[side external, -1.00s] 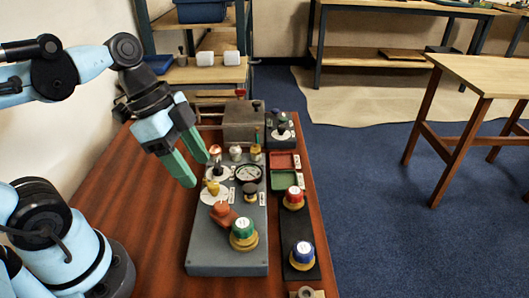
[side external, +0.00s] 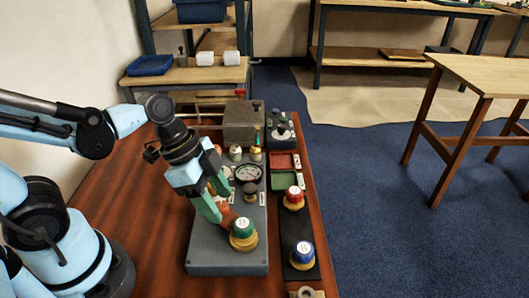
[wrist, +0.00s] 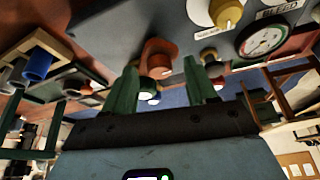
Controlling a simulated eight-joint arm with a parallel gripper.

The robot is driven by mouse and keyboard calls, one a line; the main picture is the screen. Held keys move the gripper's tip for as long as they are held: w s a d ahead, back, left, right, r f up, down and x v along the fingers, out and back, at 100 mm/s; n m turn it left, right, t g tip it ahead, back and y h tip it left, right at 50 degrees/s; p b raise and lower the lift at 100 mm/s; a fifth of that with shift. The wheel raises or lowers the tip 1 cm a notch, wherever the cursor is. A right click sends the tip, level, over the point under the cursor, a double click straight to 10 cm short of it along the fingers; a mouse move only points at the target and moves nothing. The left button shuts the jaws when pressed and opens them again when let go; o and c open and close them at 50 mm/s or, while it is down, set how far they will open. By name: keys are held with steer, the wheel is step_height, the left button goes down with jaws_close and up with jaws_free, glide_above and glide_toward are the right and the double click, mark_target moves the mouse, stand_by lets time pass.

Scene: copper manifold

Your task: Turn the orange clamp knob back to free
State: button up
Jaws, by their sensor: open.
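The orange clamp knob (side external: 226,217) sits on the grey manifold panel (side external: 215,258), left of and behind the green-topped brass knob (side external: 243,232). My gripper (side external: 221,207) is low over the panel at the orange knob, its green fingers apart and partly covering it. In the wrist view the orange knob (wrist: 158,52) lies between the lines of the two open fingers (wrist: 162,68), near their tips. Nothing is held. I cannot tell whether a finger touches the knob.
The pressure gauge (side external: 249,174) is close behind my gripper. The wooden bench top (side external: 130,220) is clear on the left.

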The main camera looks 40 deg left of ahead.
steer(key=shift+f, duration=0.1)
steer(key=c, duration=1.1)
steer(key=shift+o, duration=0.2)
steer(key=shift+d+n, duration=0.1)
steer(key=shift+n, duration=0.3)
steer(key=n+t+y, duration=0.1)
steer(key=n, duration=0.2)
steer(key=shift+s+d+n, duration=0.1)
steer(key=shift+s+n, duration=0.05)
steer(key=shift+n, duration=0.15)
steer(key=n+y, duration=0.1)
steer(key=n, duration=0.1)
steer(key=n+t, duration=0.1)
steer(key=n, duration=0.1)
steer(key=shift+d+n+y, duration=0.15)
steer(key=shift+n+y, duration=0.15)
steer(key=shift+y, duration=0.1)
steer(key=n+y, duration=0.1)
steer(key=n, duration=0.3)
steer(key=shift+d+y, duration=0.15)
steer(key=shift+y, duration=0.25)
steer(key=n+y, duration=0.1)
steer(key=n, duration=0.3)
steer(key=shift+d+n+g, duration=0.1)
steer(key=shift+n+g, duration=0.2)
steer(key=shift+n+y, duration=0.3)
